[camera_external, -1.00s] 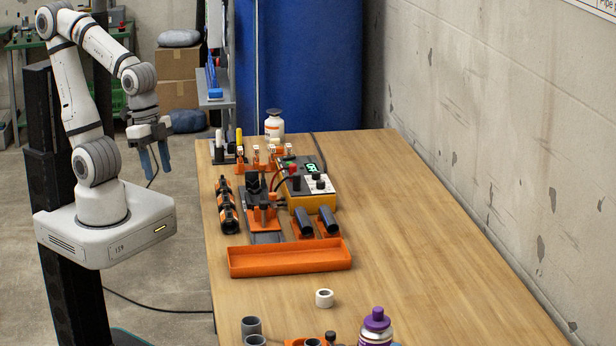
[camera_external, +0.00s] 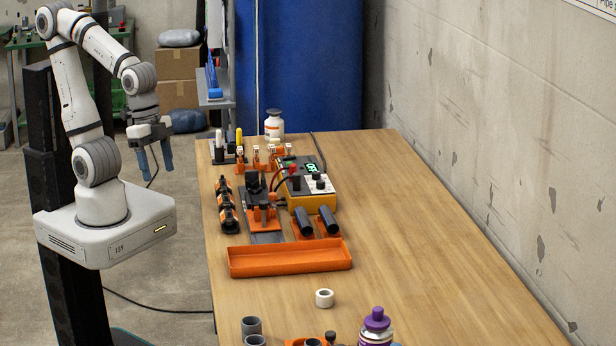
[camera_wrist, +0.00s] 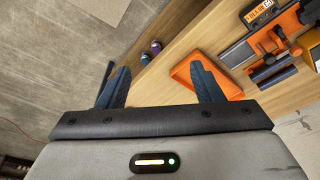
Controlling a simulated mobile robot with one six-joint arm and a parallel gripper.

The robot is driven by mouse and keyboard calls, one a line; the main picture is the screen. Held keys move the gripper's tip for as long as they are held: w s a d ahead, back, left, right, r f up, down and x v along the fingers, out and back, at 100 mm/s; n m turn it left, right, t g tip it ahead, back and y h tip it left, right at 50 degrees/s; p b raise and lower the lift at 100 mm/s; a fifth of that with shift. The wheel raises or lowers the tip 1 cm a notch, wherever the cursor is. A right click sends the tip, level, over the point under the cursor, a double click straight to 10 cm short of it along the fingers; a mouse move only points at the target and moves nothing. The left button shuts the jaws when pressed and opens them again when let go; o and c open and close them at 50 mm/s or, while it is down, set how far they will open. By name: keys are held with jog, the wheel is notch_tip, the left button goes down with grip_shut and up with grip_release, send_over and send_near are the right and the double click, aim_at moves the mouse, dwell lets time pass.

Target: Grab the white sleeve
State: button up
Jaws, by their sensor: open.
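The white sleeve (camera_external: 324,298) is a short, hollow white ring on the wooden table, just in front of the orange tray (camera_external: 290,271). My gripper (camera_external: 156,174) is off the table's left side, far from the sleeve. Its blue fingers point down, open and empty. In the wrist view my gripper (camera_wrist: 152,66) shows its two dark blue fingers spread apart. I cannot make out the sleeve in the wrist view.
Grey pipe pieces (camera_external: 252,326) and a purple-capped can (camera_external: 376,328) stand at the near edge. Behind the tray are dark tubes, an orange-based clamp and a yellow meter (camera_external: 306,186). The table's right side is clear up to the wall.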

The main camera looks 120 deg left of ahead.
jog(key=w+r+m, duration=0.2)
jog(key=w, duration=1)
jog(key=m+g+h, duration=0.1)
jog(key=m, duration=0.4)
send_over(325, 299)
jog(key=s+a, duration=0.2)
jog(key=s, duration=0.1)
notch_tip(325, 299, down, 15)
jog(key=shift+w+a+f+p, duration=0.1)
jog(key=shift+f+p, duration=0.1)
jog(key=shift+p, duration=0.15)
jog(key=f, duration=0.2)
jog(key=w+f, duration=0.1)
jog(key=f, duration=0.2)
jog(key=f+p, duration=0.1)
jog(key=f, duration=0.1)
jog(key=shift+w+d+f, duration=0.15)
jog(key=shift+w+d, duration=0.1)
jog(key=shift+c, duration=0.4)
jog(key=c, duration=1)
